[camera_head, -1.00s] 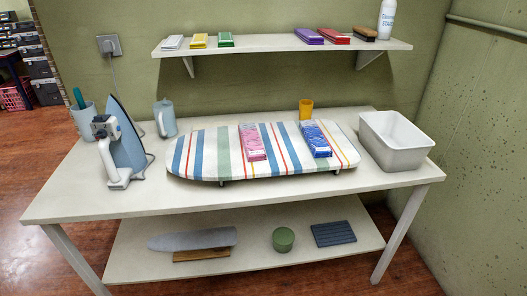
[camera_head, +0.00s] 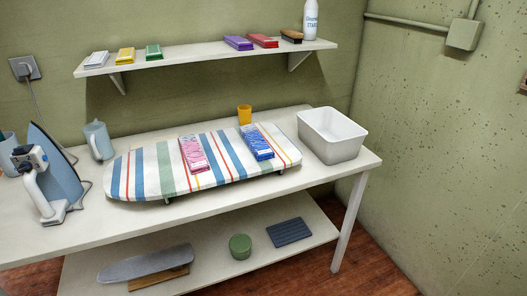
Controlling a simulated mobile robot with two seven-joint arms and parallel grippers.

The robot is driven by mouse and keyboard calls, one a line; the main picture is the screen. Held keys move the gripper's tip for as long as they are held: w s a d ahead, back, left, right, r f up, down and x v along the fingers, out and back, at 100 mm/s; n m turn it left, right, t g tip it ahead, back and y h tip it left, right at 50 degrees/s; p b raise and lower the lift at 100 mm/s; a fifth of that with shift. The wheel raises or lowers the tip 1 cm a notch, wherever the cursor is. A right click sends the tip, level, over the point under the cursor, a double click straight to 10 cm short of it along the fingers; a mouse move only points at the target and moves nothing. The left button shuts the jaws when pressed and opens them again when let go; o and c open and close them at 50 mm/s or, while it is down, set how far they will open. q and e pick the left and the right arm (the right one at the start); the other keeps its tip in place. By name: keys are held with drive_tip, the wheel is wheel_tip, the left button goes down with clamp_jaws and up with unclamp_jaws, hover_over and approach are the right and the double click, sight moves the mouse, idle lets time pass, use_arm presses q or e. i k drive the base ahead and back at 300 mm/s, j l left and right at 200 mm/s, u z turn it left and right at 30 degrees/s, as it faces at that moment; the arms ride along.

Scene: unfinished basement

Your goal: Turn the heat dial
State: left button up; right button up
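A blue and white iron (camera_head: 55,180) stands upright on its heel at the left end of the white table (camera_head: 50,238). A dark blue dial-like part (camera_head: 32,158) shows on the iron, on its left side near the top; its setting is too small to read. The iron's cord runs behind it toward the wall outlet (camera_head: 25,69). Neither of my grippers is in view.
A striped ironing board (camera_head: 150,175) with pink (camera_head: 193,153) and blue (camera_head: 257,142) packets fills the table's middle. A pale jug (camera_head: 99,141) stands behind the iron. A white basin (camera_head: 333,136) is at the right end. A shelf (camera_head: 210,53) hangs above.

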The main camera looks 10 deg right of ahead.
sight(25, 166)
drive_tip(key=u, duration=1.3)
